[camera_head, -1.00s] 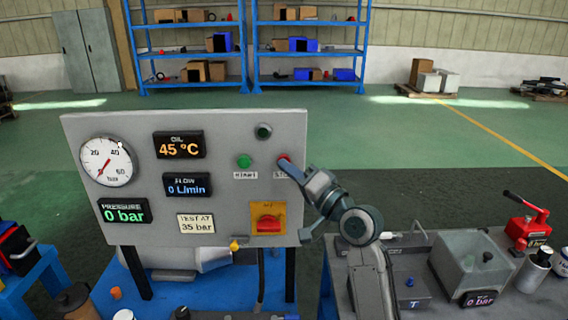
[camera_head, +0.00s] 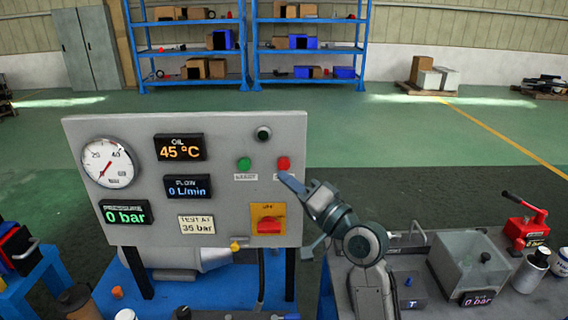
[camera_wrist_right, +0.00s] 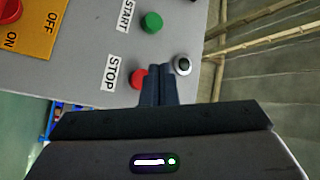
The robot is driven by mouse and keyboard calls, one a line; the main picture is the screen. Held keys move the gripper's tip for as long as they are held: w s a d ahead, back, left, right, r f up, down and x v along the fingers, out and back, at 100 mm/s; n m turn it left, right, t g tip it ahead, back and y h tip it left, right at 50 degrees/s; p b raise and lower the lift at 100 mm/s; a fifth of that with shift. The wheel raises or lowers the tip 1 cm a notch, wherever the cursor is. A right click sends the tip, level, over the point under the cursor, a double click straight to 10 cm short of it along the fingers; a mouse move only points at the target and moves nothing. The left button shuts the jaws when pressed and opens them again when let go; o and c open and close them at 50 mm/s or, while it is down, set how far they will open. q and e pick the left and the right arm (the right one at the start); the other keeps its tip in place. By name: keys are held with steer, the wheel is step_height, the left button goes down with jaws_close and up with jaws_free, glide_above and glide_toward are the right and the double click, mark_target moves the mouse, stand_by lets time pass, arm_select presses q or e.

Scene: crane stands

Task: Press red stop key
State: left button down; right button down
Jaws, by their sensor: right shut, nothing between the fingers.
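The red stop key (camera_head: 284,163) is a round red button on the right part of the grey control panel (camera_head: 130,215), beside the green start button (camera_head: 244,164). In the right wrist view the red key (camera_wrist_right: 138,78) sits by the STOP label (camera_wrist_right: 108,73), partly hidden by my fingers. My right gripper (camera_head: 284,178) is shut and empty. In the head view its tips are just below the key and appear apart from it. In the right wrist view the closed fingers (camera_wrist_right: 159,70) point at the panel between the red key and a dark round knob (camera_wrist_right: 182,65). My left gripper is not in view.
A red rotary switch on a yellow plate (camera_head: 268,219) sits lower on the panel. A gauge (camera_head: 108,162) and displays fill its left. Blue shelves (camera_head: 250,50) stand far back.

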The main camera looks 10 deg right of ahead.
steer(key=s, duration=0.2)
steer(key=shift+s+a, duration=0.3)
steer(key=shift+s, duration=0.1)
stand_by(0.3)
